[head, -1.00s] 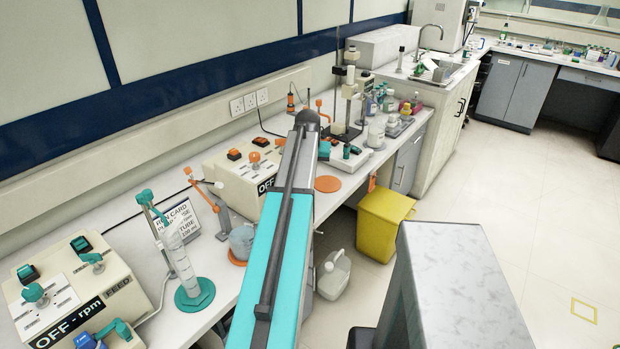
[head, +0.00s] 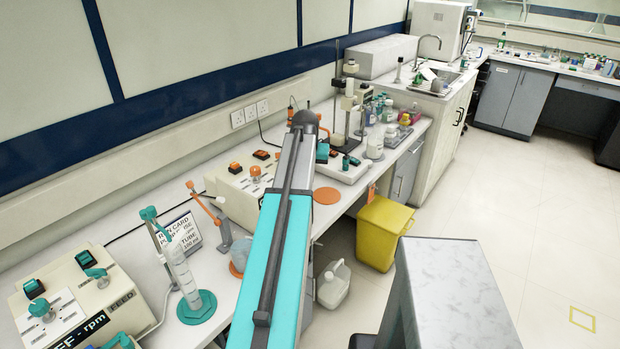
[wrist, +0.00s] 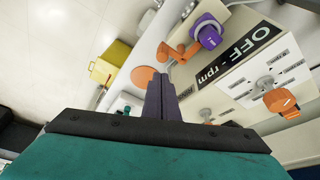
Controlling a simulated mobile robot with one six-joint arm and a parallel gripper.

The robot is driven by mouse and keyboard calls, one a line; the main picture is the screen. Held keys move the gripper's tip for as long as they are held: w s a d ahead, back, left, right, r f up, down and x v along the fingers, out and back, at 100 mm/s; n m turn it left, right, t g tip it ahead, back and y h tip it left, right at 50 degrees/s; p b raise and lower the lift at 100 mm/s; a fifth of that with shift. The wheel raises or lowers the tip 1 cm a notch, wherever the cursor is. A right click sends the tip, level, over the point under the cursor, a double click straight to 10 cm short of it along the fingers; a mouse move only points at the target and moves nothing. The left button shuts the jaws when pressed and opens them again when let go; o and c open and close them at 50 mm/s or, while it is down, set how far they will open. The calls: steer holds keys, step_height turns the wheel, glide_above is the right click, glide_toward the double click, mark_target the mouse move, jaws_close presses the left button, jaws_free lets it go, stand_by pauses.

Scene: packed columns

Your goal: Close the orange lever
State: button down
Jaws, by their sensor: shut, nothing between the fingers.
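In the wrist view an orange lever (wrist: 178,52) sticks out from the front of a cream box (wrist: 236,72) labelled "OFF - rpm", beside a purple knob (wrist: 208,36). My gripper (wrist: 161,78) is shut and empty, its dark fingers pointing toward the bench. In the picture its tips sit just below and left of the lever; I cannot tell whether they touch it. In the head view the cream box (head: 228,184) stands left of my arm, which hides its front. The lever and my gripper are not visible there.
An orange knob (wrist: 281,102) sits on the box's top. In the head view a stand with an orange handle (head: 205,203) and a teal stand with a tube (head: 182,270) are left of my arm. A yellow bin (head: 384,230) stands on the floor at right.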

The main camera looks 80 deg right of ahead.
steer(key=v, duration=0.2)
steer(key=p+v, duration=0.1)
steer(key=v, duration=0.1)
steer(key=shift+w+p, duration=0.2)
steer(key=shift+p, duration=0.1)
steer(key=shift+f, duration=0.1)
